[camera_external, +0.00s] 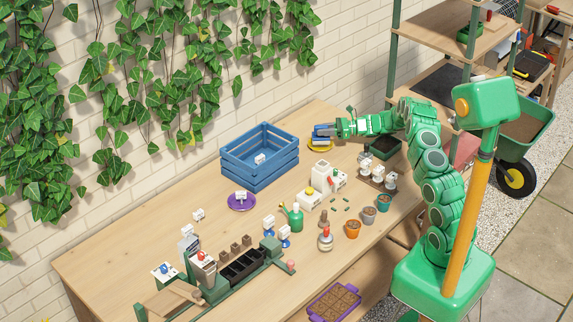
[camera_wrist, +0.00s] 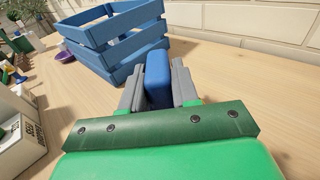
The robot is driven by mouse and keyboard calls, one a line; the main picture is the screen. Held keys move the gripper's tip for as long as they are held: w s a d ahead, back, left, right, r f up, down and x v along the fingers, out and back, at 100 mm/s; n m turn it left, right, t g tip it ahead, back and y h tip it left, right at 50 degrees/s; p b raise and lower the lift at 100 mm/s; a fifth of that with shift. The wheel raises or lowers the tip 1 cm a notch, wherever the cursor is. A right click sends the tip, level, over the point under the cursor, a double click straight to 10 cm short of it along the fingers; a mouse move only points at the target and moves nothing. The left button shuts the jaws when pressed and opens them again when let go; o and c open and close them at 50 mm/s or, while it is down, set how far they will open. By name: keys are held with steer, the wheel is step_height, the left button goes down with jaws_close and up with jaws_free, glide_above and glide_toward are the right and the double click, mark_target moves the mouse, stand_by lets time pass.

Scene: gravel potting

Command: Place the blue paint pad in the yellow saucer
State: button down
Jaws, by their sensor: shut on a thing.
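My gripper (camera_external: 325,131) is shut on the blue paint pad. In the wrist view the pad (camera_wrist: 158,78) stands between the two grey fingers as a blue block. The yellow saucer (camera_external: 320,147) lies at the far end of the table, to the right of the blue crate. In the external view the gripper and pad overlap the saucer's upper part, and its yellow rim shows below them. I cannot tell whether the pad touches the saucer. The saucer does not show in the wrist view, where the pad and fingers block the area ahead.
The blue slatted crate (camera_external: 260,165) stands left of the saucer; a purple saucer (camera_external: 242,202) with a label lies nearer. Bare tabletop surrounds the crate's left side.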

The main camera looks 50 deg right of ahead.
steer(key=shift+f, duration=0.55)
steer(key=c, duration=0.8)
jaws_free()
steer(key=shift+c, duration=0.2)
